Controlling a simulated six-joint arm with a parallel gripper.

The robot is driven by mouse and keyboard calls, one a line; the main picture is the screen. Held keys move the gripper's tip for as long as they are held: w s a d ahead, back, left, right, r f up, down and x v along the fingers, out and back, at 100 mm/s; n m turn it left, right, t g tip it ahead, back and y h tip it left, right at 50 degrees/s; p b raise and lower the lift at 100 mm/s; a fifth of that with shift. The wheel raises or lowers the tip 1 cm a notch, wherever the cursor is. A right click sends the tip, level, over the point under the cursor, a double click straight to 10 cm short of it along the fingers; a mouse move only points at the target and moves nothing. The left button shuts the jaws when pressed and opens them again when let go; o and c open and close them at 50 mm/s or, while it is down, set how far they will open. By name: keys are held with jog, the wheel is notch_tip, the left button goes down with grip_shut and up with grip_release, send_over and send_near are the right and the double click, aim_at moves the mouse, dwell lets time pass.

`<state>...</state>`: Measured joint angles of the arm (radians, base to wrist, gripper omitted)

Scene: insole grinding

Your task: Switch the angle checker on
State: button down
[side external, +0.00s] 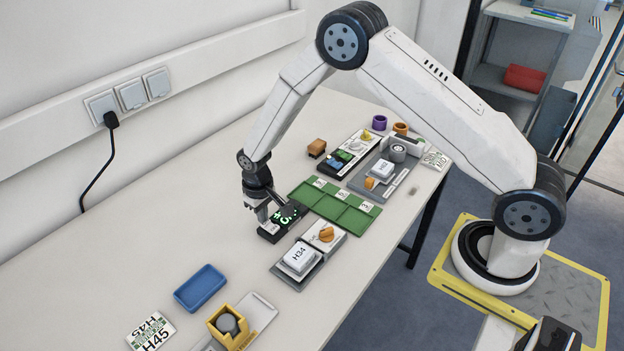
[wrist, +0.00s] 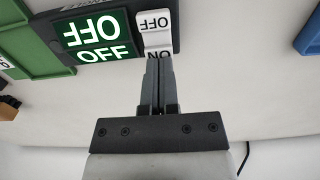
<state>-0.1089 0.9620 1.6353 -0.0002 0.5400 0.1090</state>
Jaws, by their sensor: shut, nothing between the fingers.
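The angle checker (side external: 286,215) is a dark box with green lit characters, lying on the table in the side view; I cannot read them surely there. In the wrist view the angle checker (wrist: 97,38) has a green panel reading OFF. Beside the panel is a white rocker switch (wrist: 155,22) marked OFF and ON. My gripper (side external: 265,226) points down at the near-left end of the checker. In the wrist view my gripper (wrist: 158,62) is shut and empty, with its tips at the ON end of the rocker. I cannot tell whether they press it.
A green tray (side external: 333,206) lies right behind the checker. A grey stand with a white H34 block (side external: 299,257) is close in front. A blue tray (side external: 200,288) and a yellow holder (side external: 228,327) are nearer the camera. The table left of my gripper is clear.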

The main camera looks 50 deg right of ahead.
jog(key=shift+r, duration=3.4)
jog(key=shift+s+r, duration=0.1)
jog(key=s+d+r+t, duration=0.1)
jog(key=s+d+r, duration=0.1)
jog(key=s+r, duration=0.3)
jog(key=s+d+r+t, duration=0.1)
jog(key=s+d+r, duration=0.2)
jog(key=s, duration=1.1)
notch_tip(320, 180, up, 2)
jog(key=shift+s+r+t, duration=0.1)
jog(key=shift+s+t, duration=0.05)
jog(key=shift+t, duration=0.15)
